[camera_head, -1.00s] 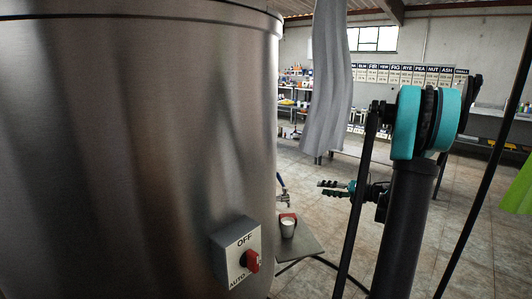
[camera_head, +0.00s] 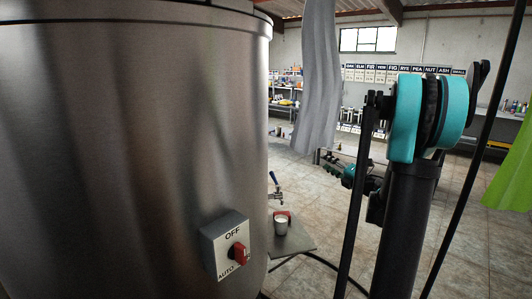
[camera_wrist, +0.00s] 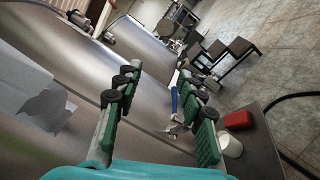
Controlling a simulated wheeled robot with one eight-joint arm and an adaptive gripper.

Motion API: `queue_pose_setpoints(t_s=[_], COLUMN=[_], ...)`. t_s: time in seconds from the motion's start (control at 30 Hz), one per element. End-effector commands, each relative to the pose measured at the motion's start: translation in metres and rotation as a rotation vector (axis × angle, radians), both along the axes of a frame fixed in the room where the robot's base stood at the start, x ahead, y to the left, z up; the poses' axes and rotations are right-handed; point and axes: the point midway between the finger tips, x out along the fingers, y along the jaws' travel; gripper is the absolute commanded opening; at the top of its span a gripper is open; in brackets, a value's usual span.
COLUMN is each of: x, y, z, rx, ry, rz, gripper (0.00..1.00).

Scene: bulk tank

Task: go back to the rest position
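My gripper (camera_head: 331,163) is in the middle right of the head view, out past the tank's side and partly behind my own arm. In the wrist view my gripper (camera_wrist: 159,76) has its two green fingers spread, with nothing held between them. A white cup (camera_head: 282,226) stands on a grey shelf (camera_head: 297,241) beside the tank, below and apart from my gripper. The cup also shows at the lower right of the wrist view (camera_wrist: 230,145), next to a red block (camera_wrist: 238,119).
The steel tank (camera_head: 120,150) fills the left side, with a red-knobbed switch box (camera_head: 226,246). A tap with a blue handle (camera_head: 274,181) stands out from the tank. A grey cloth (camera_head: 316,80) hangs near my arm. Tiled floor lies open at the right.

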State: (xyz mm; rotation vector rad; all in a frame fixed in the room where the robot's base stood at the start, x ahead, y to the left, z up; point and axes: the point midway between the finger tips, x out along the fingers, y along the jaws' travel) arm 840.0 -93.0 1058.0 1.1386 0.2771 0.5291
Motion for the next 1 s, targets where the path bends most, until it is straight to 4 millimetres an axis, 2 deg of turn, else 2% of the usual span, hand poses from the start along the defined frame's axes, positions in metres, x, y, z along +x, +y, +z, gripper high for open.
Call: queue_pose_setpoints(t_s=[0.13,0.23,0.33,0.43,0.57,0.67,0.8,0.9,1.0], x=[-0.001,-0.009,-0.023,-0.045,-0.083,-0.120,-0.182,-0.229,-0.274], y=[-0.011,-0.028,-0.049,-0.067,-0.078,-0.075,-0.050,-0.024,0.004], z=[0.034,0.051,0.054,0.039,-0.002,-0.047,-0.115,-0.157,-0.189], rx=[0.184,0.368,0.568,0.769,1.018,1.193,1.390,1.484,1.537], ry=[-0.008,0.010,0.058,0.136,0.282,0.431,0.682,0.868,1.042], rz=[-0.161,-0.307,-0.458,-0.605,-0.787,-0.926,-1.111,-1.228,-1.328], gripper=[0.39,0.39,0.39,0.39,0.39,0.39,0.39,0.39,0.39])
